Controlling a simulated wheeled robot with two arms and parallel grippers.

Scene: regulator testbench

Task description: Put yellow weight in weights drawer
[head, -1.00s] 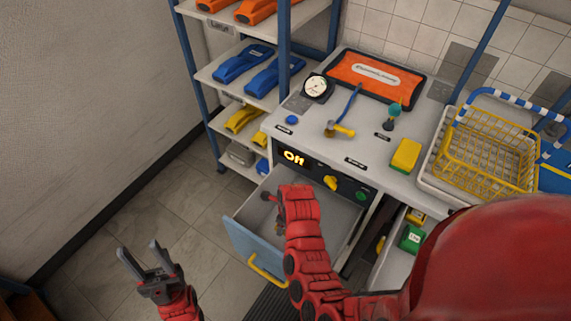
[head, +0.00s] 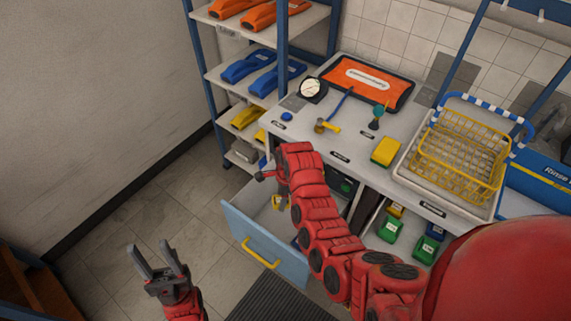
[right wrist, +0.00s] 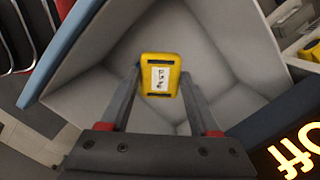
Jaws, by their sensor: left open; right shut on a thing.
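A yellow weight (right wrist: 160,78) with a white label sits between the fingers of my right gripper (right wrist: 160,92) in the right wrist view. In the head view, the weight (head: 278,202) shows small under my right gripper (head: 282,193), which is shut on it over an open drawer (head: 265,245) with a blue front and yellow handle. The wrist view shows grey drawer walls around and beyond the weight; whether it touches the bottom I cannot tell. My left gripper (head: 157,265) is open and empty above the floor, left of the drawer.
Right of the open drawer, a lower compartment holds green weights (head: 389,229) and others. The counter above carries a yellow block (head: 386,152), a gauge (head: 312,90), a small valve (head: 326,127) and a wire basket (head: 463,150). A shelf rack (head: 240,70) stands behind.

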